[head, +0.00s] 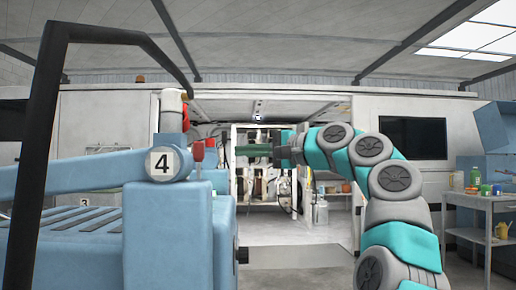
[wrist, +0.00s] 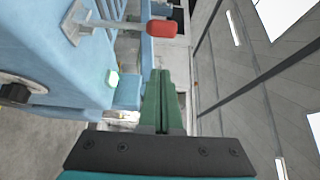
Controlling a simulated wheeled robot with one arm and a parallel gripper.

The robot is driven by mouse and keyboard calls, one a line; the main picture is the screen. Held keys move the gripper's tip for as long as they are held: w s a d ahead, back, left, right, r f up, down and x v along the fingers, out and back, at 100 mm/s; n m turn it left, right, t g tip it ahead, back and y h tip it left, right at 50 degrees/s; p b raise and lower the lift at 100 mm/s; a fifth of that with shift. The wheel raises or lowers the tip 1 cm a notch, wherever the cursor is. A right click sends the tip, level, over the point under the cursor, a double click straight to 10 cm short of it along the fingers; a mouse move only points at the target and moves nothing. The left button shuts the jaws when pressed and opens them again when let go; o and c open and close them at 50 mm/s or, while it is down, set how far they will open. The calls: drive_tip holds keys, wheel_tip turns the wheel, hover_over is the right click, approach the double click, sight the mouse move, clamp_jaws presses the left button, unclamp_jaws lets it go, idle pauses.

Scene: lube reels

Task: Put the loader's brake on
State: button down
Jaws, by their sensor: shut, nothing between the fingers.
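The loader (head: 90,225) is a light blue machine with a "4" plate, filling the left of the head view. In the wrist view, a red handle (wrist: 162,28) on a grey metal stem stands out from the loader's blue body (wrist: 75,75), beyond my fingertips (wrist: 160,72). My gripper's green fingers are shut together and empty, apart from the handle. I cannot tell which control is the brake.
The wrist view also shows a black knob (wrist: 15,92) and a small pale green-white part (wrist: 112,78) on the loader. A black bar frame (head: 45,130) rises at left. A workbench (head: 480,200) with bottles stands at right. Open floor (head: 295,232) lies ahead.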

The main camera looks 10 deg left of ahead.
sight(199, 174)
drive_tip(key=a+p, duration=0.1)
drive_tip(key=a, duration=0.5)
drive_tip(key=shift+s+a, duration=0.2)
drive_tip(key=shift+a, duration=0.2)
drive_tip(key=shift+r, duration=0.1)
drive_tip(key=shift+w+a+r, duration=0.1)
drive_tip(key=shift+w+r, duration=0.2)
drive_tip(key=shift+r, duration=0.15)
